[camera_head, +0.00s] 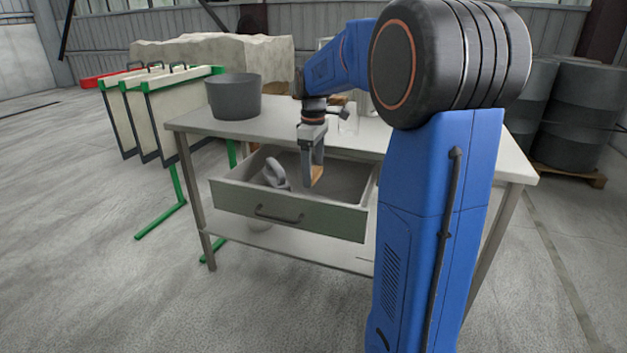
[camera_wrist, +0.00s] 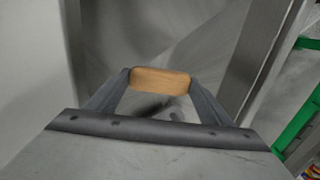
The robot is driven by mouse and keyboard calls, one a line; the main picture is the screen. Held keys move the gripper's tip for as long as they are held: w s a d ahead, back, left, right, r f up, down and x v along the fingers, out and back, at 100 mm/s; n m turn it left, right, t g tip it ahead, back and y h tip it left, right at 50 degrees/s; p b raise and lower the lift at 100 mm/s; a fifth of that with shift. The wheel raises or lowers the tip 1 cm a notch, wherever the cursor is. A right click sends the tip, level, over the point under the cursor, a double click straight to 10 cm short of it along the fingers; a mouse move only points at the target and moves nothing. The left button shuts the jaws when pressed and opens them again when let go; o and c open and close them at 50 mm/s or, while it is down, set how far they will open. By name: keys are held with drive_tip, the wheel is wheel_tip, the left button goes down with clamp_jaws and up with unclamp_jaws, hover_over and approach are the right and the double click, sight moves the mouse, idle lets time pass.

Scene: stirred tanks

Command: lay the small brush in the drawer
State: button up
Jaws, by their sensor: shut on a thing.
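The small brush (camera_wrist: 160,81) shows in the wrist view as a tan wooden block between my fingertips. In the head view the brush (camera_head: 317,174) is a small tan piece at the tips of my gripper (camera_head: 312,165), which points down and is shut on it. My gripper (camera_wrist: 158,84) is over the open drawer (camera_head: 289,218), towards its right half. I cannot tell whether the brush touches the drawer floor. The drawer is pulled out from under the table. A grey rounded object (camera_head: 276,174) lies in its left half.
The grey table (camera_head: 200,122) carries a dark bucket (camera_head: 234,97) at its left and a clear vessel (camera_head: 348,122) behind my gripper. Framed panels (camera_head: 160,108) with green supports stand to the left. Dark drums (camera_head: 580,110) stand at the back right. The floor in front is clear.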

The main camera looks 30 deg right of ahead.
sight(313, 172)
drive_tip(key=shift+f, duration=1.75)
drive_tip(key=shift+f, duration=0.15)
drive_tip(key=o, duration=1.1)
drive_tip(key=shift+c, duration=0.2)
wheel_tip(313, 172, up, 12)
drive_tip(key=shift+r, duration=0.2)
